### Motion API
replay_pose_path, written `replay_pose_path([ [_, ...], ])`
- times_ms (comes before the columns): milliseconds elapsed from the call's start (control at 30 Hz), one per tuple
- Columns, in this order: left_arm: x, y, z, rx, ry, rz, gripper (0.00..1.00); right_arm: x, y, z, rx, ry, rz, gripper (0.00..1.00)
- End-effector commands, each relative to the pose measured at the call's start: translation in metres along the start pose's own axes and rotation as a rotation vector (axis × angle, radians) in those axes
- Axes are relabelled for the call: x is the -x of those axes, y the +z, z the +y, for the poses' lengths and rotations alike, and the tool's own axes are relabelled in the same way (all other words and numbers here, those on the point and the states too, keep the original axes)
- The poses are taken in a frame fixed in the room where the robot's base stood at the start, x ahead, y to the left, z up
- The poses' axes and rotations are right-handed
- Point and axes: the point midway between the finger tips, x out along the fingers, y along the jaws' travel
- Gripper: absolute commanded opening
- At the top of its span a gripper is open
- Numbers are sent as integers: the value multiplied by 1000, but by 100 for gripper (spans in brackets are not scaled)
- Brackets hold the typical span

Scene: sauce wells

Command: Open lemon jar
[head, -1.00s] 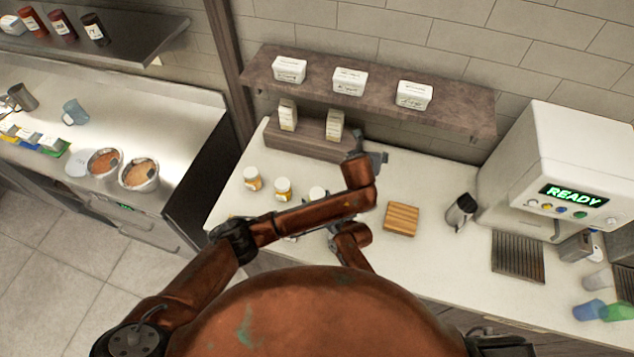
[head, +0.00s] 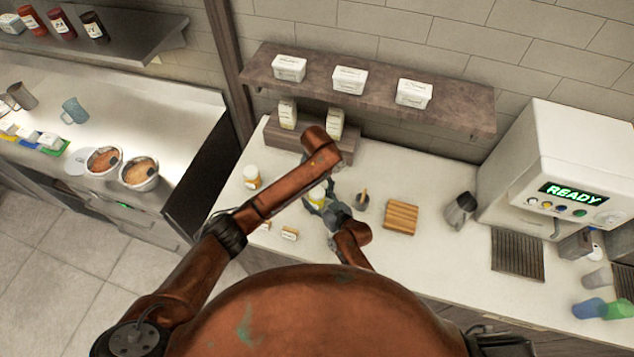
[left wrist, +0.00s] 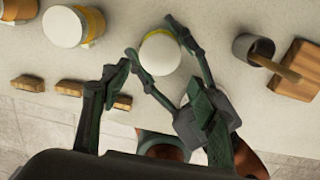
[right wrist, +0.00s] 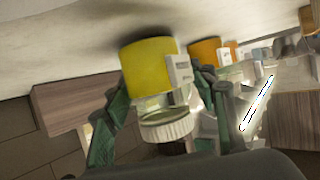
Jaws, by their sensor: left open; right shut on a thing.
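The lemon jar (right wrist: 150,68) has a yellow body and a ribbed white lid (right wrist: 167,127). It stands upright on the counter, and its lid shows from above in the left wrist view (left wrist: 160,55). My right gripper (head: 322,203) is shut on the jar, with a finger on each side; its fingers also show in the right wrist view (right wrist: 160,110). My left gripper (left wrist: 155,82) is open above the jar, its fingers wide apart and not touching the lid. In the head view, my left forearm covers part of the scene, and the left fingertips are hard to make out.
Two orange jars (left wrist: 64,27) stand left of the lemon jar. Small wooden blocks (head: 289,234) lie near the front edge. A grey cup (head: 362,204) with a stick and a wooden board (head: 401,216) are to the right. A riser (head: 290,137) and shelf (head: 370,85) are behind.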

Motion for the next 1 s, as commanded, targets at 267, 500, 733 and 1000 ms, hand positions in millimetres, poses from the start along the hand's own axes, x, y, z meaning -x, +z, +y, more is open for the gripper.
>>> replay_pose_path([
  [267,-30,0,-1,0,0,0,55,0,-2,0,1,0,3,0],
  [500,-34,0,0,-1,1,-1,55,0,-2,0,0,1,3,0],
  [733,-34,0,-1,-1,1,-1,47,0,-2,0,0,1,3,0],
  [1000,-34,0,-2,-2,-1,-2,28,0,-2,0,1,0,3,0],
])
